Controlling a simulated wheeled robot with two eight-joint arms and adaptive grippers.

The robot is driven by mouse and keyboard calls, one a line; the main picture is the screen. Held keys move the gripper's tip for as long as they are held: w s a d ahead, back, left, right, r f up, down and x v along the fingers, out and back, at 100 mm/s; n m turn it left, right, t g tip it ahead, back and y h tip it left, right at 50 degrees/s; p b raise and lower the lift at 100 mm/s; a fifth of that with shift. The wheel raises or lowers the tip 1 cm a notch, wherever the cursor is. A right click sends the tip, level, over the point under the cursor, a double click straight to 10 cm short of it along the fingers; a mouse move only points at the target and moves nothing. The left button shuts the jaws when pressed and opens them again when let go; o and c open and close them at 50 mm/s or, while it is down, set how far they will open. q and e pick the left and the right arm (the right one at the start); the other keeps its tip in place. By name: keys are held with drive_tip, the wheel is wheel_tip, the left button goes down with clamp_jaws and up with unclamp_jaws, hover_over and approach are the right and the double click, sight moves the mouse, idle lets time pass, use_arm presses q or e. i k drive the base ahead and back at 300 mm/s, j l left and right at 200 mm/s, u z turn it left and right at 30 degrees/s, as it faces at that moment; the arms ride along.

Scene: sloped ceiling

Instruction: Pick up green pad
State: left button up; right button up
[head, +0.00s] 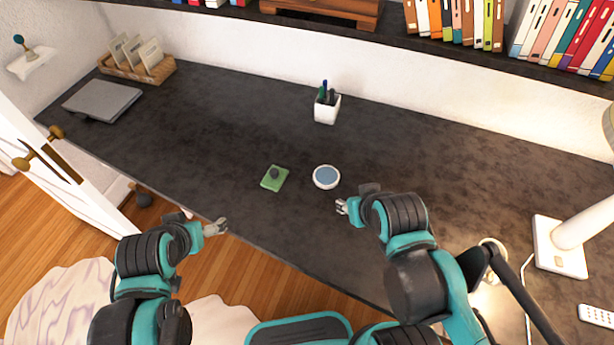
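The green pad (269,184) lies flat on the dark desk (210,135), near the middle of its front part. A small dark round object (274,173) sits on top of the pad. My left gripper (217,228) is at the desk's front edge, to the left of and nearer than the pad, apart from it. My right gripper (341,206) is over the desk to the right of the pad, just below a round white coaster in the picture. Both grippers look empty. They are too small here to tell how far their fingers are open.
The white-rimmed blue coaster (326,177) lies right of the pad. A white pen cup (327,108) stands behind. A grey laptop (102,100) and wooden file holder (137,67) are at far left. A white lamp (561,247) stands at right. Desk left of the pad is clear.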

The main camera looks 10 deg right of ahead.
sight(274, 179)
drive_tip(key=i+j+z, duration=0.5)
drive_tip(key=j+z, duration=0.25)
drive_tip(key=j, duration=0.15)
drive_tip(key=i+j+z, duration=0.25)
drive_tip(key=j, duration=0.15)
drive_tip(key=k+l, duration=0.05)
